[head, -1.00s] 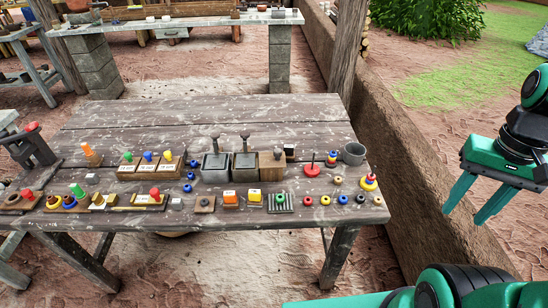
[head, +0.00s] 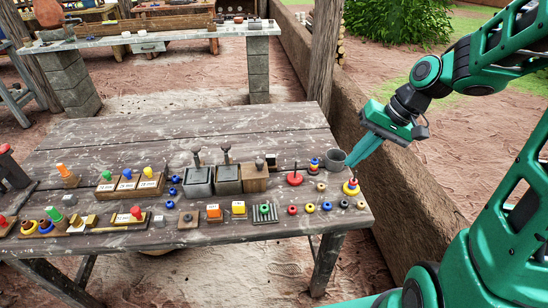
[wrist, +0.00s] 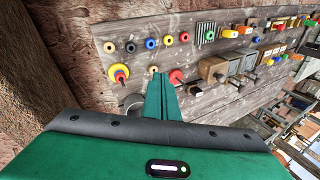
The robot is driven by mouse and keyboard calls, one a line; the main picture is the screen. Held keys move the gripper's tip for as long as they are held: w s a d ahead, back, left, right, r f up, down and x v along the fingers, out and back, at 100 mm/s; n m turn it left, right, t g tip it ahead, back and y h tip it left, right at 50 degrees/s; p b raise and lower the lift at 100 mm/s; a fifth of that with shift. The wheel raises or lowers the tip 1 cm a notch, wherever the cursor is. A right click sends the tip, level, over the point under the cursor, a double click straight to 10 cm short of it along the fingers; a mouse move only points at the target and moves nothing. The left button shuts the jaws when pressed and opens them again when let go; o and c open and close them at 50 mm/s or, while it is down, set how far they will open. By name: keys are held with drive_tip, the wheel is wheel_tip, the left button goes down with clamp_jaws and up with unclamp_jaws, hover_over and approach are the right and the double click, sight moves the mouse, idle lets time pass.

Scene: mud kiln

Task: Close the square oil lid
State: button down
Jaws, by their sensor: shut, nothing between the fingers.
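Two grey square boxes with upright dark handles, the left box (head: 197,183) and the right box (head: 228,181), stand at the middle of the wooden table. A brown wooden box (head: 255,180) adjoins them on the right. I cannot tell which of these carries the square oil lid, or how far it is open. In the wrist view the brown box (wrist: 212,69) and grey boxes (wrist: 238,65) lie right of the fingers. My gripper (head: 353,162) is shut and empty, over the table's right end by the grey mug (head: 337,159), well right of the boxes.
A red disc (head: 295,180) with a peg and a yellow-red ring stack (head: 351,187) lie between or near the gripper and boxes. Several coloured rings line the front right edge. The back of the table (head: 190,135) is clear. A mud wall (head: 392,190) runs along the right.

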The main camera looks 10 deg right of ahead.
drive_tip(key=w+a+f+y, duration=0.2)
drive_tip(key=w+a, duration=0.3)
drive_tip(key=a, duration=0.4)
drive_tip(key=w+a+f+y, duration=0.2)
drive_tip(key=w+a+f, duration=0.2)
drive_tip(key=a, duration=0.6)
drive_tip(key=shift+w, duration=0.55)
drive_tip(key=shift+f, duration=0.1)
